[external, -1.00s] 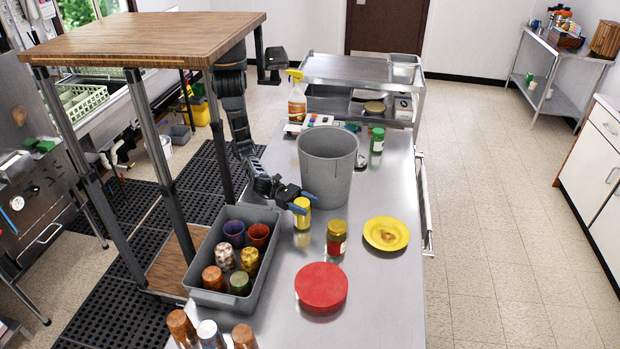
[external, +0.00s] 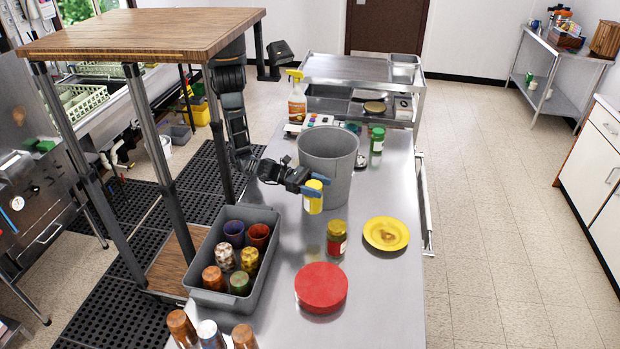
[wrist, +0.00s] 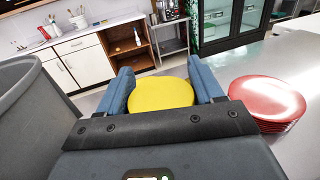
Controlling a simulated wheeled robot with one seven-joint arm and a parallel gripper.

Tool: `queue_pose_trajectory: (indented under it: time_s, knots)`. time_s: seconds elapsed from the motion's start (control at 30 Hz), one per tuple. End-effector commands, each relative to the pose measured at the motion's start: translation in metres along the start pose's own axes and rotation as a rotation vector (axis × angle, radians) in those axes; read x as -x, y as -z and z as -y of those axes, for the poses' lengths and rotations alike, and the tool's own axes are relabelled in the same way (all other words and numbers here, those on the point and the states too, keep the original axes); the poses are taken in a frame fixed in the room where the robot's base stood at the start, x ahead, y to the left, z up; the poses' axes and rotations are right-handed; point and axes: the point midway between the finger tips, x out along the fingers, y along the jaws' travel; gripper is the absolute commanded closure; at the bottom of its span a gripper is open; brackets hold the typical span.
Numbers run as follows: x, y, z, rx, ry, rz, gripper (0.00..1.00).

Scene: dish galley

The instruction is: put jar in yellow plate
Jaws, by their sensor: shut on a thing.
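A yellow jar (external: 314,202) is between the fingers of my gripper (external: 316,189) in the external view, just in front of the grey bin. My gripper is shut on it and holds it upright, apparently a little above the steel counter. In the wrist view, its round yellow lid (wrist: 161,93) fills the gap between the blue fingertips (wrist: 163,88). I cannot make the plate out in the wrist view.
A second jar (external: 337,240), with a red label, stands between my gripper and the plate. A red plate stack (external: 321,287) is nearer the camera. The tall grey bin (external: 329,160) stands close behind the held jar. A grey tub (external: 213,298) of cups is at left.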

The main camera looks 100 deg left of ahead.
Motion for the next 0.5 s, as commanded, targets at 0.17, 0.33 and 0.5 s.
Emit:
queue_pose_trajectory:
  time_s: [0.17, 0.33, 0.5]
  knots:
    - [-0.040, -0.017, -0.006, 0.005, -0.089, 0.006, 1.00]
    - [-0.072, -0.034, -0.014, 0.004, -0.158, 0.005, 1.00]
    - [-0.112, -0.046, -0.028, 0.001, -0.232, 0.004, 1.00]
